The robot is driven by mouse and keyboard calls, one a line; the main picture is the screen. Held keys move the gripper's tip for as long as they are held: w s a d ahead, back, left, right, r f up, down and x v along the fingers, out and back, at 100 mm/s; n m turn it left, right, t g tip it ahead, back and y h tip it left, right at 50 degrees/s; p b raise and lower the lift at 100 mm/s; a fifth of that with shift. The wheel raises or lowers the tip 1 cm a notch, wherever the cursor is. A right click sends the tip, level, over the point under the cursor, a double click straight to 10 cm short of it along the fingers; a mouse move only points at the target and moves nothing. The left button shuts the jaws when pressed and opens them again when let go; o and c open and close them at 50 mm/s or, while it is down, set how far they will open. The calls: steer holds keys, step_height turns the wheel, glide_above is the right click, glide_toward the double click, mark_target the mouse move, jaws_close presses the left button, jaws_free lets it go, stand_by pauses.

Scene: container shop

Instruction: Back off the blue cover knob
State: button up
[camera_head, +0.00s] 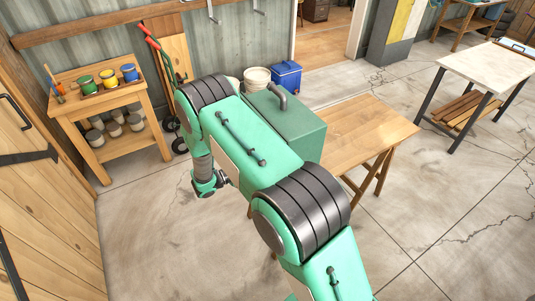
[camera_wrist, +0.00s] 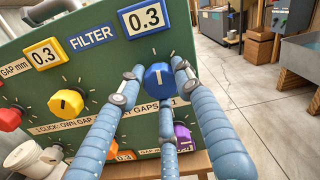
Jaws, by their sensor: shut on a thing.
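The blue knob (camera_wrist: 159,77) is round with a pale pointer mark and sits on the green panel (camera_wrist: 100,62) in the wrist view. My gripper (camera_wrist: 155,88) has three blue-grey fingers and is shut on this knob, with fingertips at its left and right sides and one finger below. The fingers cover parts of the panel and its lettering. A FILTER label (camera_wrist: 92,35) and a display reading 0.3 (camera_wrist: 145,17) are above the knob. In the head view the green box (camera_head: 305,125) stands on a wooden table (camera_head: 370,130); my arm hides its front and the knob.
A yellow knob (camera_wrist: 66,103), a red knob (camera_wrist: 9,118) and a purple knob (camera_wrist: 183,132) are close by on the panel. A wooden stand with paint cans (camera_head: 125,98) is left of my arm.

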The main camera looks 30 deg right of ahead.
steer(key=shift+w+r+n+p, duration=0.2)
steer(key=shift+r+n+p, duration=0.2)
steer(key=shift+n, duration=0.2)
steer(key=shift+o, duration=0.2)
steer(key=shift+f, duration=0.1)
steer(key=o, duration=1.1)
steer(key=shift+c, duration=0.2)
steer(key=shift+o, duration=0.3)
steer(key=shift+f, duration=0.1)
steer(key=shift+s+a, duration=0.1)
steer(key=shift+a, duration=0.05)
steer(key=a, duration=1.1)
steer(key=shift+a, duration=0.35)
